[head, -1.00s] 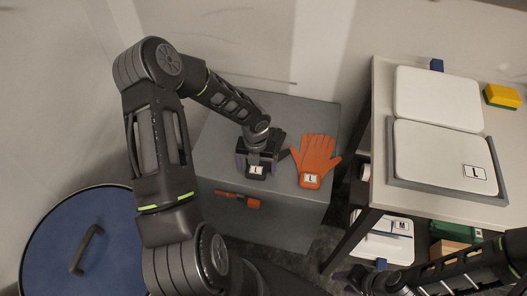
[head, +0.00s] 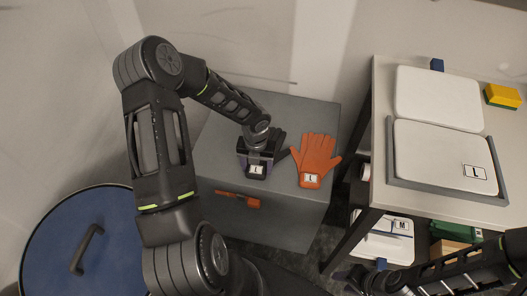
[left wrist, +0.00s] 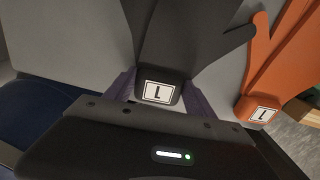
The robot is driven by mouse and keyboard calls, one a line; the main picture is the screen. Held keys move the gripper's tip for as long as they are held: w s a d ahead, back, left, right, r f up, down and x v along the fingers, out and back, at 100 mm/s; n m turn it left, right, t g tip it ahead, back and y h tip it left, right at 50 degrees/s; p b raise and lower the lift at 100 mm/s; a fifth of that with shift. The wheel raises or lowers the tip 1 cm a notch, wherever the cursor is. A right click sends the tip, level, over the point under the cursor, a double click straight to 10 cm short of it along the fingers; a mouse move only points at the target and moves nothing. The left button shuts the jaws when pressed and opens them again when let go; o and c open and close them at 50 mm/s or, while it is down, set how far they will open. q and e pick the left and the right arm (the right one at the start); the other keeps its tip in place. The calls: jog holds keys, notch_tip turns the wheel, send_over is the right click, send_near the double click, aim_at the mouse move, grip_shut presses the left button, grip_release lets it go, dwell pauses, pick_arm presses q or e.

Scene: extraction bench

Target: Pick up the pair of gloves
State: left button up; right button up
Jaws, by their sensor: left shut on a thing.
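A black glove with a white "L" label (head: 257,170) lies on the grey chest. It also shows in the left wrist view (left wrist: 160,90), its cuff between my fingers. An orange glove with an "L" label (head: 315,158) lies flat just to its right, apart from my gripper; it also shows in the left wrist view (left wrist: 275,65). My left gripper (head: 256,167) is shut on the black glove's cuff from above. Most of the black glove is hidden under the arm in the head view. My right gripper (head: 352,280) is low in the picture, and its fingers are too unclear to read.
The grey chest (head: 285,215) has an orange latch (head: 238,200) on its front. A blue round lid (head: 85,250) with a handle is at lower left. A table (head: 400,205) at right holds white lidded trays (head: 440,160) and a yellow sponge (head: 503,95).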

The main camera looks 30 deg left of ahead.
pick_arm(q)
notch_tip(320, 180, up, 10)
jog(key=p, duration=0.1)
dwell(0.5)
jog(key=shift+w, duration=0.1)
dwell(0.5)
jog(key=w+d+r+n, duration=0.4)
jog(key=d+r+n, duration=0.2)
jog(key=n, duration=0.9)
jog(key=w+d+r+n, duration=0.4)
jog(key=d+r+n, duration=0.3)
jog(key=n, duration=0.9)
jog(key=shift+r, duration=0.65)
jog(key=shift+d, duration=0.1)
